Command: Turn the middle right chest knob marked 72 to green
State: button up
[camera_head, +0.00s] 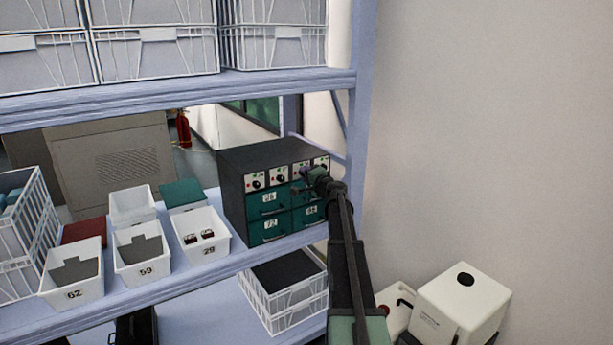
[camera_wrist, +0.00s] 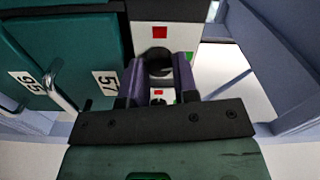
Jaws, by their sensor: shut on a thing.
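The dark chest (camera_head: 262,156) with green drawers stands on the shelf, with a row of white knob panels along its top front. The left panel (camera_head: 255,183) and middle left panel (camera_head: 279,177) show black knobs. My gripper (camera_head: 308,178) is at the right part of this row and partly covers the panels there. In the wrist view my gripper (camera_wrist: 161,75) has its two fingers on either side of a black knob (camera_wrist: 160,64), shut on it. A red mark (camera_wrist: 159,32) shows on the panel beyond it. The knob's pointer and number are hidden.
Drawers with white number labels (camera_head: 271,223) sit below the knobs; a metal handle (camera_wrist: 62,88) juts out beside my gripper. White bins (camera_head: 200,250) stand left of the chest. A blue shelf post (camera_head: 361,120) rises close on the right.

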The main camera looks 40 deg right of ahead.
jog(key=shift+m, duration=1.1)
jog(key=o, duration=0.9)
jog(key=shift+s, duration=0.15)
jog(key=s+a, duration=0.1)
jog(key=s, duration=0.9)
jog(key=shift+s, duration=0.3)
jog(key=shift+a, duration=0.1)
